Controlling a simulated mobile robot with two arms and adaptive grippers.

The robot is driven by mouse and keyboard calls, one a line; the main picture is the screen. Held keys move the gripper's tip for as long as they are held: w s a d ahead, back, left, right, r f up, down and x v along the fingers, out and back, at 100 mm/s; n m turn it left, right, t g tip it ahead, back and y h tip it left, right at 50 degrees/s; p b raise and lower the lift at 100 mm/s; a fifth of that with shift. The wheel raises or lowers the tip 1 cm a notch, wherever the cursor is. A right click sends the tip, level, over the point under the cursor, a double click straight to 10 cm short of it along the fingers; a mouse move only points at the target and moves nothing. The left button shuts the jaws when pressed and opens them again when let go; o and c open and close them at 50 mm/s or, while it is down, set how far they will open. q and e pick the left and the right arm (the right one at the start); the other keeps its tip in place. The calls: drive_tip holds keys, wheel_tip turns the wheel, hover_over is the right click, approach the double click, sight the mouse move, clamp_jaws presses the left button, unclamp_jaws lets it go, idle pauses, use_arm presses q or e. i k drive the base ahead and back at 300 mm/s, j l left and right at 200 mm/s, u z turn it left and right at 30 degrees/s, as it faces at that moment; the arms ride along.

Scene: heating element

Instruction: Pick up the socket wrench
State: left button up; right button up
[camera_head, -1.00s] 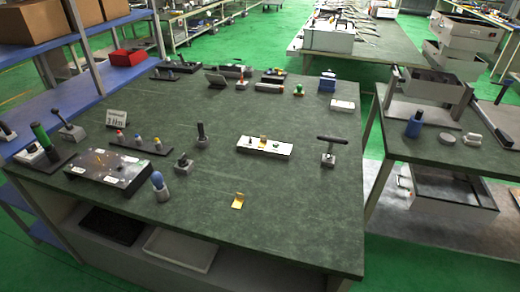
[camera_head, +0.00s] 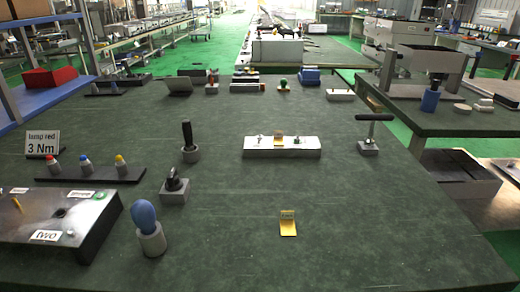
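A black T-handled tool (camera_head: 372,119), which looks like the socket wrench, stands upright in a small grey block (camera_head: 368,148) on the right part of the green table. Its crossbar points left and right, and its lower end is hidden in the block. Other upright tools stand to its left: one with a black handle (camera_head: 187,133), one with a short black head (camera_head: 173,179) and one with a blue rounded handle (camera_head: 144,215). Neither of my grippers shows in the head view.
A white block with small parts (camera_head: 260,154) lies left of the T-handled tool. A gold angled bracket (camera_head: 288,224) lies nearer. A side table (camera_head: 440,118) stands right across a gap. The near right tabletop is clear.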

sight(369, 142)
drive_tip(key=l+u, duration=0.2)
drive_tip(key=l, duration=0.2)
drive_tip(key=k+l+u, duration=0.2)
drive_tip(key=l, duration=0.15)
drive_tip(key=l+u, duration=0.25)
drive_tip(key=l, duration=0.15)
drive_tip(key=k+l+u, duration=0.2)
drive_tip(key=l, duration=0.15)
drive_tip(key=k+l+u, duration=0.2)
drive_tip(key=i+l, duration=0.05)
drive_tip(key=l, duration=0.05)
